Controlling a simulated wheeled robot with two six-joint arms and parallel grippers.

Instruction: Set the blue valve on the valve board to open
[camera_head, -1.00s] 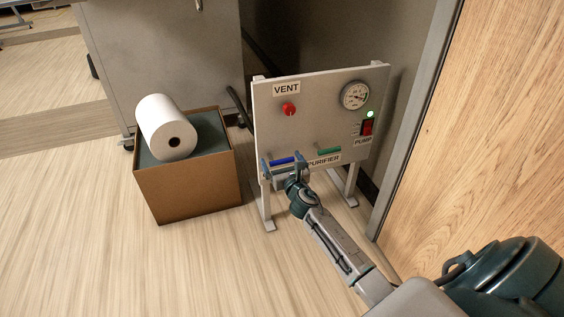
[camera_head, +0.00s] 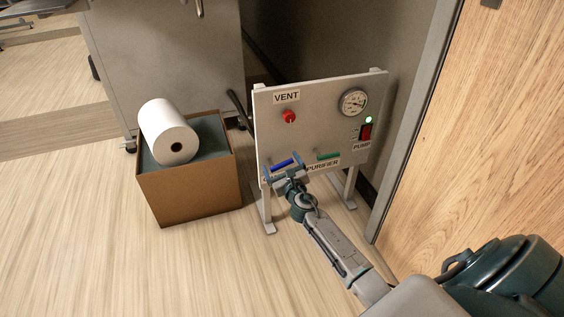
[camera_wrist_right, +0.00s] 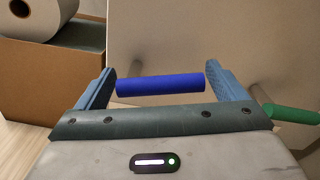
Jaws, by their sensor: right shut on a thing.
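The valve board (camera_head: 330,118) stands upright on legs against the wall. The blue valve (camera_head: 282,164) is a bar handle at its lower left, tilted with its right end higher; its blue bar also fills the middle of the right wrist view (camera_wrist_right: 160,85). My right gripper (camera_head: 284,166) is at the board, shut on the blue handle, with one finger at each end of the bar in the right wrist view (camera_wrist_right: 162,86). The gripper partly covers the label below the handle. My left gripper is not in view.
A green handle (camera_head: 328,155) sits close to the right of the blue one. The board also carries a red vent knob (camera_head: 289,117), a gauge (camera_head: 353,102) and a pump switch (camera_head: 366,132). A cardboard box (camera_head: 190,190) with a white roll (camera_head: 166,130) stands left.

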